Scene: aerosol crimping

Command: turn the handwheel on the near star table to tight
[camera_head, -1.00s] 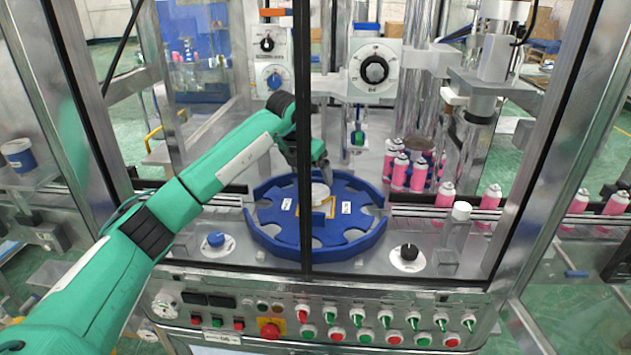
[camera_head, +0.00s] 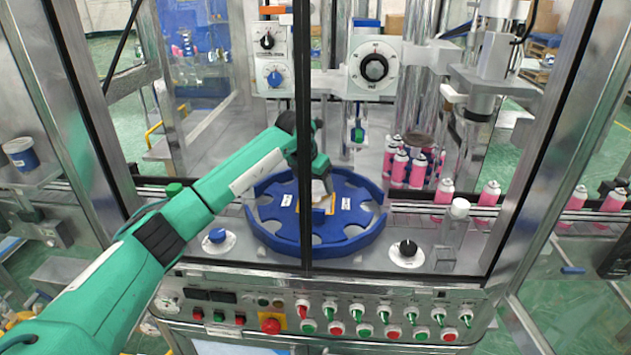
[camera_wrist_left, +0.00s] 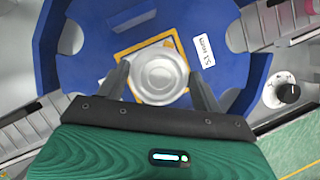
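The near star table (camera_head: 352,240) is a blue notched disc behind the dark frame post in the head view. In the left wrist view the blue table (camera_wrist_left: 75,70) fills the middle. The handwheel (camera_wrist_left: 160,76) is a round silver knob at its centre, inside a yellow square outline. In the head view it is a small pale patch (camera_head: 318,187), mostly hidden by gripper and post. My left gripper (camera_wrist_left: 158,70) is over it with its fingers apart, one on each side of the knob. I cannot see clear contact. My right gripper is not in view.
The dark vertical post (camera_head: 304,130) stands in front of the table. Pink cans (camera_head: 399,168) line the conveyor to the right. A black knob (camera_head: 407,248) and a blue knob (camera_head: 217,236) flank the table. A dial unit (camera_head: 374,68) stands behind it.

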